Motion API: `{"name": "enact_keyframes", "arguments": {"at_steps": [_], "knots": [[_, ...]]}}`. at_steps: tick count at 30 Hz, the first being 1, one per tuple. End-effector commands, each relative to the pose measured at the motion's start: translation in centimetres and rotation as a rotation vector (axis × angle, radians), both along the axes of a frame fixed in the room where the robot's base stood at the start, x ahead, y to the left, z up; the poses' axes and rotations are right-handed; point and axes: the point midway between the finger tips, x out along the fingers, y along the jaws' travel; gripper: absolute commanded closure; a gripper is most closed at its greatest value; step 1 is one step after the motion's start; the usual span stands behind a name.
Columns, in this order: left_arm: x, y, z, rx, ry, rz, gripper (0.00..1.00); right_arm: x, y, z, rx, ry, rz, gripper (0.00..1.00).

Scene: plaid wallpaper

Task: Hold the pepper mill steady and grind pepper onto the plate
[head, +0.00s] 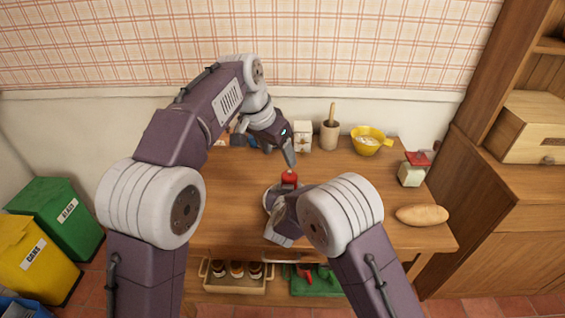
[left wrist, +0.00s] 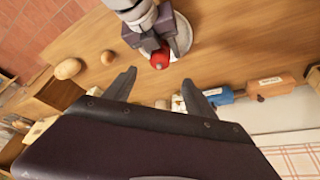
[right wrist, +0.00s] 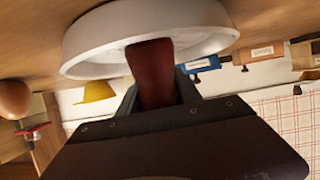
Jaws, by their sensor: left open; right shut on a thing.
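The red pepper mill (head: 289,179) stands over the white plate (head: 268,198) near the table's middle front. In the right wrist view the mill's dark red body (right wrist: 152,75) is between my right fingers, with the plate (right wrist: 85,40) beyond it. My right gripper (head: 286,203) is shut on the mill and hides much of it in the head view. In the left wrist view the mill's round red top (left wrist: 160,60) shows in front of my open, empty left gripper (left wrist: 160,88). In the head view my left gripper (head: 291,163) is just above the mill, apart from it.
At the table's back are a small white box (head: 302,137), a mortar with pestle (head: 329,135) and a yellow bowl (head: 370,146). At the right are a red-topped cream item (head: 411,175) and a brown loaf-shaped item (head: 422,215). The table's left part looks mostly clear.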

Motion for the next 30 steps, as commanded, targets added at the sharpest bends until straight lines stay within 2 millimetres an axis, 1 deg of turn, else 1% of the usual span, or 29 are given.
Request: {"name": "enact_keyframes", "arguments": {"at_steps": [3,11,13,18,21,26,29,30], "knots": [[-0.2,0.2,0.5,0.000,0.000,0.001,0.36,0.0,0.0,0.0,0.000,-0.001,0.000,1.00],[-0.2,0.1,0.5,0.001,0.002,0.006,0.36,0.0,0.0,0.0,0.000,-0.001,0.000,1.00],[-0.4,-0.3,0.5,0.003,0.007,0.051,0.36,0.0,0.0,0.0,0.000,-0.001,0.000,1.00],[-1.0,-1.3,0.4,0.008,0.010,0.272,0.36,0.0,0.0,0.0,0.000,-0.001,0.000,1.00],[-1.1,-1.6,0.5,0.003,0.003,0.361,0.36,0.0,0.0,0.0,0.000,-0.001,0.000,1.00],[-1.1,-1.7,0.4,0.000,0.001,0.398,0.36,0.0,0.0,0.0,0.000,-0.001,0.000,1.00],[-0.7,-1.8,-0.6,0.001,0.004,0.397,0.36,0.0,0.0,0.0,0.000,-0.001,0.000,1.00],[-0.5,-1.9,-1.3,0.002,0.005,0.397,0.36,0.0,0.0,0.0,0.000,-0.001,0.000,1.00]]}}
